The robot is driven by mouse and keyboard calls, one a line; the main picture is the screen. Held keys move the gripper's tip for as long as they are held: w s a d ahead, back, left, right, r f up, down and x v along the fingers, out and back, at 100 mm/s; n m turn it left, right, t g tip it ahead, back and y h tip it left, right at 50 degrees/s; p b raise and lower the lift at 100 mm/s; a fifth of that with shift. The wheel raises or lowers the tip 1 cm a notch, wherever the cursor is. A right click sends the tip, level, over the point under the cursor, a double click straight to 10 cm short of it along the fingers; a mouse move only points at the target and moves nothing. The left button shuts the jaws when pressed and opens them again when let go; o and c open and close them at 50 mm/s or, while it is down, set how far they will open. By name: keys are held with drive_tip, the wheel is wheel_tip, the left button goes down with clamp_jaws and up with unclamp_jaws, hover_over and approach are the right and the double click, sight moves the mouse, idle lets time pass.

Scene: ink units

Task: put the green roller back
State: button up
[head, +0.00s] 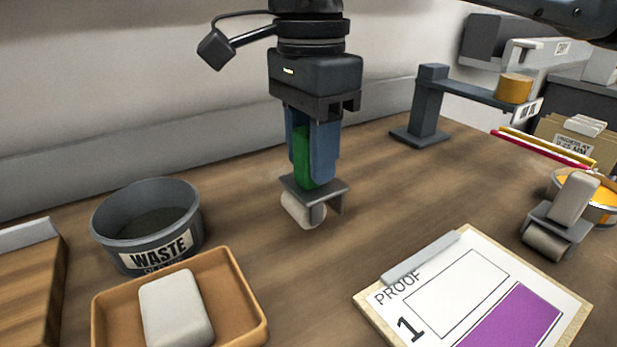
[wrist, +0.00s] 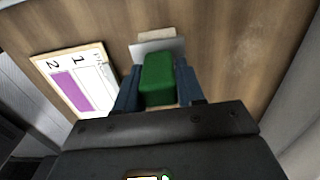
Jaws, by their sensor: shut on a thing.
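My gripper (head: 313,160) points down above the middle of the table, with its blue fingers shut on the green handle of the green roller (head: 302,158). The roller's grey frame and pale cylinder hang below the fingers, close to the tabletop; I cannot tell whether the cylinder touches it. In the wrist view the green handle (wrist: 158,80) sits between the two blue fingers, with the grey frame beyond it. A second roller with a pale handle (head: 574,200) stands at the right, next to an orange-filled tin (head: 606,203).
A grey waste tub (head: 190,232) and a tan tray (head: 245,325) with a pale block (head: 175,310) stand at left. A proof clipboard (head: 375,318) lies front right. A dark stand (head: 428,105) with an arm holding an orange cylinder (head: 514,88) is at the back. Table around the roller is clear.

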sight(307, 181)
drive_tip(key=shift+w+a+f, duration=0.1)
drive_tip(key=shift+a+f, duration=0.05)
drive_tip(key=shift+f, duration=2)
